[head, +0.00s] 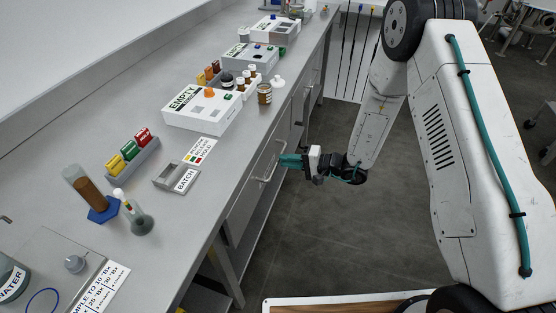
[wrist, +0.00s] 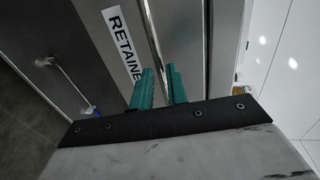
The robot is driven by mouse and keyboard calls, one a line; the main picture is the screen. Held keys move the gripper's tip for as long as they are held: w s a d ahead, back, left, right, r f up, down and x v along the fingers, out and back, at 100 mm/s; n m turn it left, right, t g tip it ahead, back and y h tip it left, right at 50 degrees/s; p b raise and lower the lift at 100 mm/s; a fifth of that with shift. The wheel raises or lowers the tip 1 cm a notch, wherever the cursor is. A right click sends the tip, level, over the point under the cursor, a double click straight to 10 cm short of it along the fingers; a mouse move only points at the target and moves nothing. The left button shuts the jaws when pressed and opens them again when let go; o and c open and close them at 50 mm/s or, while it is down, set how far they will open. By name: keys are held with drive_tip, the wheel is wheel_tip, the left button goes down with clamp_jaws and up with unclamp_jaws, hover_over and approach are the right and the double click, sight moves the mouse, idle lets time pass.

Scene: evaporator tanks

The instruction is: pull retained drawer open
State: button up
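The retained drawer's grey front (wrist: 100,22) carries a white label reading "RETAINE" in the wrist view, its end hidden by my finger. Its long metal handle (wrist: 152,35) runs down toward the gap between my fingers. In the head view the handle (head: 268,167) stands out from the bench front, and the drawer looks shut. My gripper (wrist: 160,72) has two teal fingers, parted, with a visible gap on the line of the handle. In the head view my gripper (head: 281,160) points left, its tips close beside the handle. Contact cannot be told.
The bench top (head: 100,195) above holds a white "EMPTY" box (head: 190,127), a grey "BATCH" tray (head: 160,178), a colored-block rack (head: 133,160) and a tilted brown tube on a blue base (head: 103,212). The floor (head: 330,225) right of the bench is clear.

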drive_tip(key=shift+x, duration=1.85)
clamp_jaws()
drive_tip(key=shift+s, duration=0.1)
